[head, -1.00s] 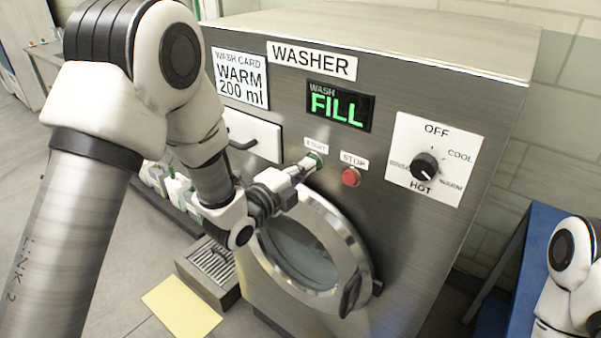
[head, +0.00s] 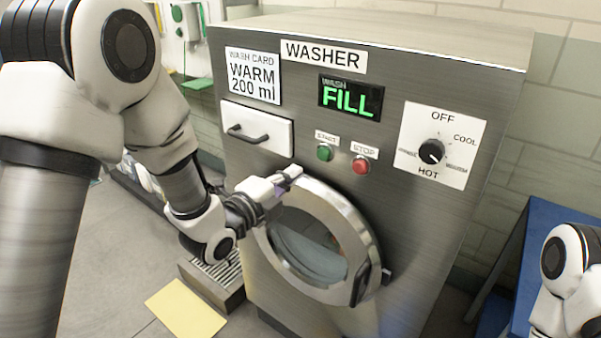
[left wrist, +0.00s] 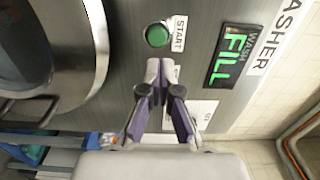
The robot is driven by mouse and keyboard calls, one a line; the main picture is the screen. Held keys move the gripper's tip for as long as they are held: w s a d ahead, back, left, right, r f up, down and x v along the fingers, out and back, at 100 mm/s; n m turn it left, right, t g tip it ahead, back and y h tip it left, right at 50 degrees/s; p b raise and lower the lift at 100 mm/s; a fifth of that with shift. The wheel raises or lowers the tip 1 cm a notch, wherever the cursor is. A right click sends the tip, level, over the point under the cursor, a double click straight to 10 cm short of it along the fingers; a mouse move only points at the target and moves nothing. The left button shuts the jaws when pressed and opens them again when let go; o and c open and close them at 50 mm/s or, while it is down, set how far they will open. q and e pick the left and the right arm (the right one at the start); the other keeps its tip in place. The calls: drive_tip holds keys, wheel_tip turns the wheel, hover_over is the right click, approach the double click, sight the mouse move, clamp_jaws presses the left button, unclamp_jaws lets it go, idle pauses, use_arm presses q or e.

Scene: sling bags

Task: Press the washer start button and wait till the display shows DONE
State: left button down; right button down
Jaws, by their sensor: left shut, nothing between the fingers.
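The washer's display (head: 350,98) reads WASH FILL in green; it also shows in the left wrist view (left wrist: 232,56). The green START button (head: 324,153) is uncovered, beside the red STOP button (head: 360,166). It shows in the left wrist view too (left wrist: 157,35). My left gripper (head: 292,173) is shut and empty, below and left of the START button and apart from it, near the top of the round door (head: 362,245). Its purple fingers (left wrist: 158,68) point toward the button in the wrist view. My right arm shows at the lower right edge; its gripper is out of view.
The dial (head: 432,151) points between COOL and HOT labels, its exact setting unclear. A closed drawer (head: 256,128) with a dark handle is left of the buttons. A wash card (head: 252,76) reads WARM 200 ml. A yellow sheet (head: 186,308) lies on the floor.

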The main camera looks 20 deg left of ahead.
use_arm(q)
drive_tip(key=v, duration=0.2)
drive_tip(key=b+v, duration=0.1)
drive_tip(key=v, duration=0.1)
drive_tip(key=shift+s+a+f, duration=0.15)
drive_tip(key=shift+s+f, duration=0.1)
drive_tip(key=shift+s, duration=0.1)
drive_tip(key=shift+s, duration=0.15)
